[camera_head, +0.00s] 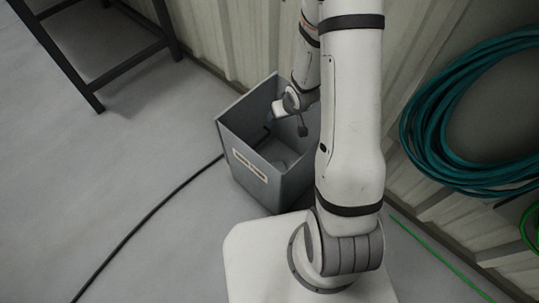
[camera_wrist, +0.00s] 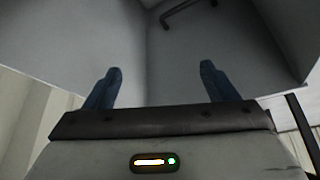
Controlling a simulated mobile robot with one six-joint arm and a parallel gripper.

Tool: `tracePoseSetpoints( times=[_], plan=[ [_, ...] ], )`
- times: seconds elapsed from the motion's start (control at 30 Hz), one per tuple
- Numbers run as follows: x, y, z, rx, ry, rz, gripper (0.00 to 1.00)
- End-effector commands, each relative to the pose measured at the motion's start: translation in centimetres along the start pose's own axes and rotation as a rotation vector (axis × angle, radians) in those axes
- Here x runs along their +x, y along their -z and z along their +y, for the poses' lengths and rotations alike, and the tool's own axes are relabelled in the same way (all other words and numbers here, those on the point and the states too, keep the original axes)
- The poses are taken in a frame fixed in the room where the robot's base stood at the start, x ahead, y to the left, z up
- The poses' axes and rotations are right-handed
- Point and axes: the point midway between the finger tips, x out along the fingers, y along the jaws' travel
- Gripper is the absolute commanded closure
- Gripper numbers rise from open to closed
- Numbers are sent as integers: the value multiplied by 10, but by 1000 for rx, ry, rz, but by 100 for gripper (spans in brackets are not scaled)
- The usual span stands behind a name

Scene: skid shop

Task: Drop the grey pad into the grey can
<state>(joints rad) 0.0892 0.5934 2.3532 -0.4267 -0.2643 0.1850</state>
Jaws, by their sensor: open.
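The grey can (camera_head: 240,180) is an open square bin with a pale label, standing on the floor against the wall. My gripper (camera_wrist: 160,78) is open, with two blue fingers apart and nothing between them. In the head view my gripper (camera_head: 269,122) is at the can's mouth, inside its rim, partly hidden by my wrist. In the wrist view the can's grey inner walls (camera_wrist: 225,40) surround the fingers. I cannot clearly make out the grey pad; a faint paler shape (camera_head: 281,164) shows low inside the can, but I cannot tell what it is.
A dark bent bar (camera_wrist: 187,14) shows on the can's inner wall. A black cable (camera_head: 150,212) runs over the floor to the can. A dark-legged table (camera_head: 85,88) stands at upper left. Teal hose coils (camera_head: 415,125) hang on the wall at right.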

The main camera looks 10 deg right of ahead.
Motion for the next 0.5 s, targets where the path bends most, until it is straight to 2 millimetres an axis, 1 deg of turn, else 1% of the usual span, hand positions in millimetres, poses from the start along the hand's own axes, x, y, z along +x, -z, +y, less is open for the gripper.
tracePoseSetpoints(
  times=[0.13, 0.3, 0.4, 0.5],
  plan=[
    [-15, 2, 0, 0, -1, 2, 21],
    [-46, 2, 0, 0, -1, 2, 21],
    [-62, 2, 0, 1, -1, 1, 21],
    [-73, 1, 0, -1, 0, 1, 21]
  ],
)
